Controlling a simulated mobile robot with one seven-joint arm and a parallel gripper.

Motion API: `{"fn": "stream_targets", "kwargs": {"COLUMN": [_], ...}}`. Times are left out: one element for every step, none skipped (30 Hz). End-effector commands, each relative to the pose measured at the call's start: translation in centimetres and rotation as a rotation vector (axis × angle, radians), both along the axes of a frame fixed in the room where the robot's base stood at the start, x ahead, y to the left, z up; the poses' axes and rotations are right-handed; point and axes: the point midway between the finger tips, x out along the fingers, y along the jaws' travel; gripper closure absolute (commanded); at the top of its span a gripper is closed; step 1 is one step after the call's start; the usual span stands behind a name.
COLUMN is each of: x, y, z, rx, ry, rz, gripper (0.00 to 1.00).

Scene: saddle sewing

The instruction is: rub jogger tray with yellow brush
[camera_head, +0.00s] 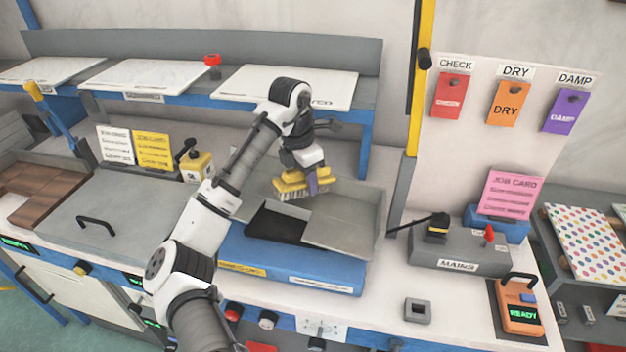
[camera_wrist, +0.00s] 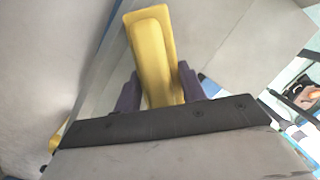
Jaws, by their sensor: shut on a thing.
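My gripper (camera_head: 312,182) is shut on the yellow brush (camera_head: 290,184), whose pale bristles point down. The brush is at the upper left part of the jogger tray (camera_head: 350,222), a grey tray with raised walls on a blue base (camera_head: 290,265). I cannot tell whether the bristles touch the tray. In the wrist view the yellow brush handle (camera_wrist: 155,60) stands between the two purple fingers of my gripper (camera_wrist: 158,90), with grey tray surfaces (camera_wrist: 225,20) around it. My arm hides part of the tray's left side.
A grey MAINS box (camera_head: 460,255) with a lever stands right of the tray. A grey lid with a handle (camera_head: 120,225) lies to the left. A shelf with white sheets (camera_head: 285,87) runs behind. An orange READY device (camera_head: 520,305) sits at the front right.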

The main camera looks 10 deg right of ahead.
Motion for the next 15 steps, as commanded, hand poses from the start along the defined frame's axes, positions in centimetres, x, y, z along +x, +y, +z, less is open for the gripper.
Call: {"fn": "stream_targets", "kwargs": {"x": [0.1,0.1,0.2,0.3,0.4,0.5,0.6,0.7,0.9,1.0,1.1,1.2,1.3,1.3,1.4], "y": [0.2,0.3,0.5,0.7,0.9,1.2,1.4,1.7,2.0,2.2,2.4,2.7,2.9,3.0,3.1], "z": [0.0,0.0,0.0,0.1,0.1,0.1,0.2,0.2,0.3,0.3,0.3,0.4,0.4,0.4,0.4], "rx": [0.001,0.001,0.001,0.0,0.0,0.0,0.0,0.0,0.0,0.0,0.0,0.0,0.0,0.0,0.0], "ry": [0.001,0.001,0.001,0.0,0.001,0.001,0.001,0.001,0.001,0.001,0.001,0.0,0.0,0.0,0.0], "rz": [0.002,0.002,0.003,0.003,0.004,0.005,0.005,0.004,0.004,0.004,0.004,0.003,0.003,0.002,0.002], "gripper": [0.85,0.85,0.85,0.85,0.85,0.85,0.85,0.85,0.85,0.85,0.85,0.85,0.85,0.85,0.85]}}
